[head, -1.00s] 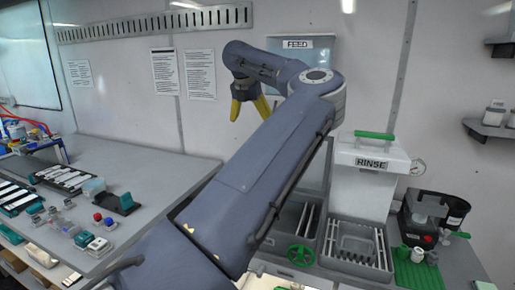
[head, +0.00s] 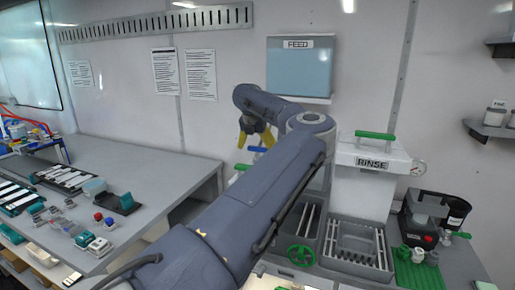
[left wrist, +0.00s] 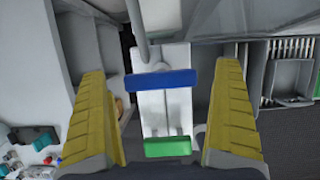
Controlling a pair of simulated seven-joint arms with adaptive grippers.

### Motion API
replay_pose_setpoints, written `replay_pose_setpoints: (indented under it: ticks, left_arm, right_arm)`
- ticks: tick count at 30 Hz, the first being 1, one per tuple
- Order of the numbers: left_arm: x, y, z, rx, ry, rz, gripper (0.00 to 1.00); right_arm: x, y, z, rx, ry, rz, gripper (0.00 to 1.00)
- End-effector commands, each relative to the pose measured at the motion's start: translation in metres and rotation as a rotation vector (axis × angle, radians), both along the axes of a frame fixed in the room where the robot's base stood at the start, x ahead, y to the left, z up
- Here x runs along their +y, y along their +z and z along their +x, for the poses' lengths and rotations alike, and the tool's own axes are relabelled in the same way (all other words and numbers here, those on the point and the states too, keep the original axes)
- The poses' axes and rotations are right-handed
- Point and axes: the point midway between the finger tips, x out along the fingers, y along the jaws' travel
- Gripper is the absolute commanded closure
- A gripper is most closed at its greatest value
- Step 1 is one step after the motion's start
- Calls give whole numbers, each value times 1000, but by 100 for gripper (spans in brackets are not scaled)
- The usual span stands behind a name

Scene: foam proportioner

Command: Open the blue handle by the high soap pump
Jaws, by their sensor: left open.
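The blue handle (left wrist: 161,79) is a wide bar on a white fitting in the left wrist view, with a green handle (left wrist: 172,146) below it. In the head view, small parts of the blue handle (head: 257,149) and the green handle (head: 242,167) show behind my left arm. My left gripper (left wrist: 160,70) is open, with yellow fingers on either side of the blue handle in the picture and nothing held. In the head view, my left gripper (head: 255,138) appears just above the handle. I cannot tell whether it touches. My right gripper is not in view.
A white RINSE unit (head: 372,160) with a green top handle stands to the right. Grey sinks (head: 356,247) and a green valve wheel (head: 301,255) lie in front. The FEED panel (head: 300,70) hangs on the wall. A grey table (head: 160,170) is at left.

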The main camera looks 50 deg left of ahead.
Motion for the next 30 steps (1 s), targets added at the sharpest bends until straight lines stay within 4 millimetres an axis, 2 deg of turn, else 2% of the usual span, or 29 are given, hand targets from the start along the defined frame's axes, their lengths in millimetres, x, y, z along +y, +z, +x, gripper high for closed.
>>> replay_pose_setpoints:
  ticks: [11, 25, 30]
  left_arm:
    - [1, -2, 1, 0, -1, 0, 2]
    - [0, -2, 1, 0, -1, 0, 57]
    - [0, -2, 1, 0, 8, 1, 57]
  right_arm:
    - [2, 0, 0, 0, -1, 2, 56]
    - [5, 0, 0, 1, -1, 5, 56]
    - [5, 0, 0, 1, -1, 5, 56]
